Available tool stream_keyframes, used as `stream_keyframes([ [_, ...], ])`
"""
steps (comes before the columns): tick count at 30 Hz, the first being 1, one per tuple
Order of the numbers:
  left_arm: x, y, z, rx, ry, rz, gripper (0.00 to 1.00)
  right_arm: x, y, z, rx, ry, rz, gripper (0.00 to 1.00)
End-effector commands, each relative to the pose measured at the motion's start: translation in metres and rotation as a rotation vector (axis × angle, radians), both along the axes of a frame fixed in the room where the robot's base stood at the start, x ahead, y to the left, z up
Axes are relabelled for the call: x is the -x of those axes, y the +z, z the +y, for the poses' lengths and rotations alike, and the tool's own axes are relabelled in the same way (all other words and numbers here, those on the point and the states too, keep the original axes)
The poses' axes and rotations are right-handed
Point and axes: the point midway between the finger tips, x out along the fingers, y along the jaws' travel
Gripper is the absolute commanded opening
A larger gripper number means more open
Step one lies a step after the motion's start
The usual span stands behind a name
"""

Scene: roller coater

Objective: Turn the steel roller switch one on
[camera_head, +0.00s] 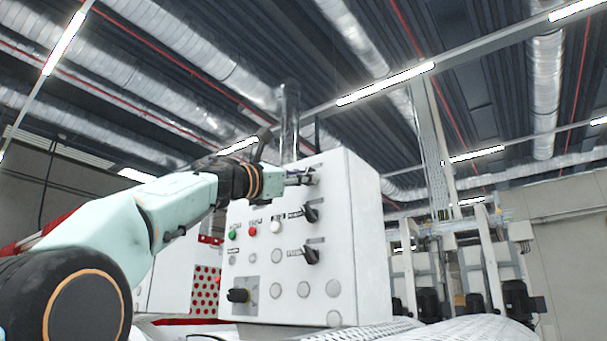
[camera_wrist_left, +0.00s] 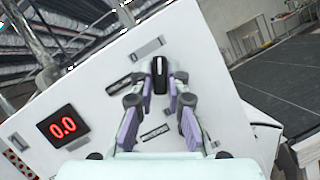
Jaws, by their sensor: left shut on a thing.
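A black rotary switch knob (camera_wrist_left: 160,72) with a white line sits on the white control panel (camera_wrist_left: 215,100). In the left wrist view the knob stands upright between the fingertips of my left gripper (camera_wrist_left: 161,88), which is shut on it. In the head view my left gripper (camera_head: 300,179) reaches the top of the panel front (camera_head: 358,200) and hides most of that knob. Two more black knobs, a middle one (camera_head: 310,213) and a lower one (camera_head: 310,255), sit below it. Labels are too small to read surely. My right gripper is not in view.
The panel also has a green button (camera_head: 232,234), a red button (camera_head: 252,231), a white button (camera_head: 275,227) and a larger black switch (camera_head: 238,295). A red display (camera_wrist_left: 62,126) reads 0.0. Machinery (camera_head: 460,265) stands at the right.

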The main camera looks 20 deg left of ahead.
Motion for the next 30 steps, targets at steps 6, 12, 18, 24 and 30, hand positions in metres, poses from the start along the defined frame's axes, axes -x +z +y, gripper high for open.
stream_keyframes([
  [6,-0.0026,-0.0045,-0.0007,-0.031,-0.003,-0.001,0.00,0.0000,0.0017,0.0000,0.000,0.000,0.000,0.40],
  [12,-0.0026,-0.0048,-0.0009,-0.034,-0.003,-0.002,0.00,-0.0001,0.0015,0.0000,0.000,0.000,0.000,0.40],
  [18,-0.0026,-0.0049,-0.0009,-0.034,-0.003,-0.002,0.17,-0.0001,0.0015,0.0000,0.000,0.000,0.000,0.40],
  [24,-0.0016,-0.0030,-0.0006,-0.031,-0.002,-0.005,0.34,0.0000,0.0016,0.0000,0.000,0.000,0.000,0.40],
  [30,-0.0007,-0.0015,-0.0002,-0.030,-0.001,-0.008,0.37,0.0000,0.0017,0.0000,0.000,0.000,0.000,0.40],
])
